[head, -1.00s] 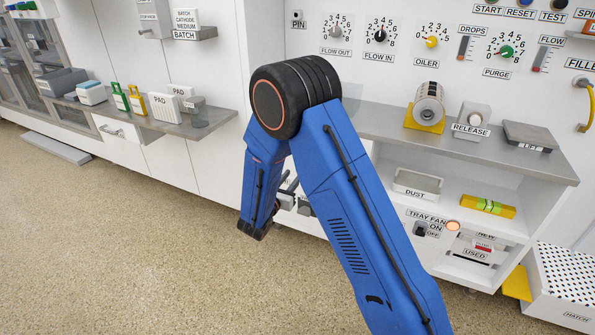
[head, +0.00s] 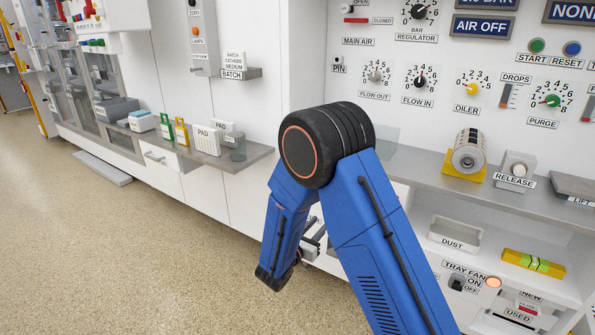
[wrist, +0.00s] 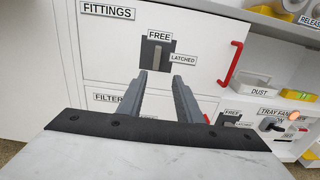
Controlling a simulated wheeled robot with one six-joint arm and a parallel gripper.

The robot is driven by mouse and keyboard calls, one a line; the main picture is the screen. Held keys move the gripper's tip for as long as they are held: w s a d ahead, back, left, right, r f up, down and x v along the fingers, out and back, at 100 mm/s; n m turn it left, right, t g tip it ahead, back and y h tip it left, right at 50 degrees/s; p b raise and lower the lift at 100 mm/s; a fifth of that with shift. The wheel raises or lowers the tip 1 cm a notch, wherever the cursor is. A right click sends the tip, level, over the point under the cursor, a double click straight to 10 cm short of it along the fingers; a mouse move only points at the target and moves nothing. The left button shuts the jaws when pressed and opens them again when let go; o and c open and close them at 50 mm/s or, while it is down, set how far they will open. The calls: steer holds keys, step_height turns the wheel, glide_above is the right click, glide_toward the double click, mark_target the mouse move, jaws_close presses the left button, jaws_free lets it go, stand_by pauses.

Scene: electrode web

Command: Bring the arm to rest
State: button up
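My arm is blue with a black elbow and is folded in front of the cabinets in the head view. My gripper (head: 314,238) is partly hidden behind the arm there. In the wrist view its two grey fingers (wrist: 162,84) stand apart with nothing between them, so it is open and empty. They point toward a white drawer front labelled FITTINGS (wrist: 110,40), which has a FREE/LATCHED switch (wrist: 156,50). I cannot tell the exact gap between fingertips and drawer.
A grey worktop (head: 425,172) carries a roller on a yellow stand (head: 468,155) and a RELEASE button (head: 516,168). Below are a DUST tray (head: 455,236) and a yellow level (head: 533,263). A red handle (wrist: 231,64) sticks out right of the fingers. Open floor (head: 120,260) lies left.

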steer(key=s+d+r+m+g+h, duration=0.1)
steer(key=s+d+r+m+g, duration=0.45)
steer(key=d, duration=0.35)
steer(key=s+d+r+m+g+h, duration=0.1)
steer(key=s+d+r+m+g, duration=0.35)
steer(key=s+d+m, duration=0.35)
steer(key=s+d+r+m+g+y, duration=0.4)
steer(key=s+d, duration=0.3)
steer(key=s, duration=0.5)
steer(key=s+a+r+m+t+y, duration=0.2)
steer(key=s+a+m+y, duration=0.1)
steer(key=s, duration=0.5)
steer(key=s+a+r+m+t+y, duration=0.2)
steer(key=s+a+m+y, duration=0.2)
steer(key=s+m, duration=0.4)
steer(key=shift+s+a+y, duration=0.15)
steer(key=shift+s+y, duration=0.3)
steer(key=shift+y, duration=0.45)
steer(key=shift+c, duration=0.4)
